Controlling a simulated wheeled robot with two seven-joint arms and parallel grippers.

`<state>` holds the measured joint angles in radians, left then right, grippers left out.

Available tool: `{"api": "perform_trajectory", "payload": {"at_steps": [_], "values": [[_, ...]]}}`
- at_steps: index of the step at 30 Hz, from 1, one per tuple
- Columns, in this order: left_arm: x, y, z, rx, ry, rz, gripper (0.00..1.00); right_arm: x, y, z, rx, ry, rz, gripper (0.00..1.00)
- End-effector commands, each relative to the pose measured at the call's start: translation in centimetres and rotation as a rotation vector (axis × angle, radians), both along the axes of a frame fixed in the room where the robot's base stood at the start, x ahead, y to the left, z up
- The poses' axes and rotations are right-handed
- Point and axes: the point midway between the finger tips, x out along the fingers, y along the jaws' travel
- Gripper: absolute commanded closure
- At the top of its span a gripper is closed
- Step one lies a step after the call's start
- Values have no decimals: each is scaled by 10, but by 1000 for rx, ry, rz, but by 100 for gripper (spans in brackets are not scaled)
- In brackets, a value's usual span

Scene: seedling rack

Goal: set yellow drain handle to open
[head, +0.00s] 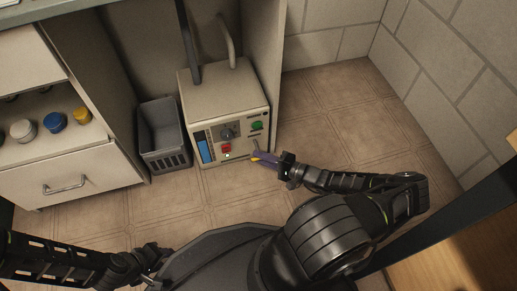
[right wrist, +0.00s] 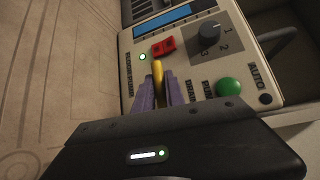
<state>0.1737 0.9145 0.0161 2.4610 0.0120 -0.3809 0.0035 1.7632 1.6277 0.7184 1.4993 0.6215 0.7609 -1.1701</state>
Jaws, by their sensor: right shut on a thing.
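The yellow drain handle (right wrist: 157,76) shows in the right wrist view, standing between the purple fingers of my right gripper (right wrist: 160,92), which is shut on it. In the head view my right gripper (head: 264,158) is at the lower front of the beige machine (head: 225,105), and a bit of the yellow handle (head: 257,159) shows at its fingertips. The handle's base and any markings by it are hidden by the fingers. My left gripper (head: 158,252) is low at the left, away from the machine; its fingers are too dark to read.
The machine's panel has a red switch (right wrist: 163,47), a grey dial (right wrist: 209,34), a green button (right wrist: 229,87) and a lit green lamp (right wrist: 143,57). A grey basket (head: 163,135) stands left of the machine. A cabinet side wall (head: 263,60) is close on its right. Floor in front is clear.

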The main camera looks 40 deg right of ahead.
Motion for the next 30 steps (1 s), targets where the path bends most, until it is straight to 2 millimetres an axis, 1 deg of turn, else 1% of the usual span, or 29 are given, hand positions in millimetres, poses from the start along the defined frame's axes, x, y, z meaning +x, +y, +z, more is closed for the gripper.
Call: {"api": "perform_trajectory", "payload": {"at_steps": [1,6,7,14,23,26,30], "values": [[0,0,-1,0,0,0,64,-3,2,-2,1,0,5,100],[0,0,-1,0,0,0,64,-3,2,-2,1,0,7,100],[0,0,-1,0,0,0,64,-3,2,-2,1,0,7,83],[0,0,-1,0,0,0,64,-2,2,-1,1,0,6,65],[0,0,1,0,0,0,64,-1,1,1,1,-1,5,64],[0,0,5,1,1,-1,64,-2,1,9,0,-2,5,64],[-2,-1,18,3,2,-2,64,-2,1,30,0,-2,5,64]]}}
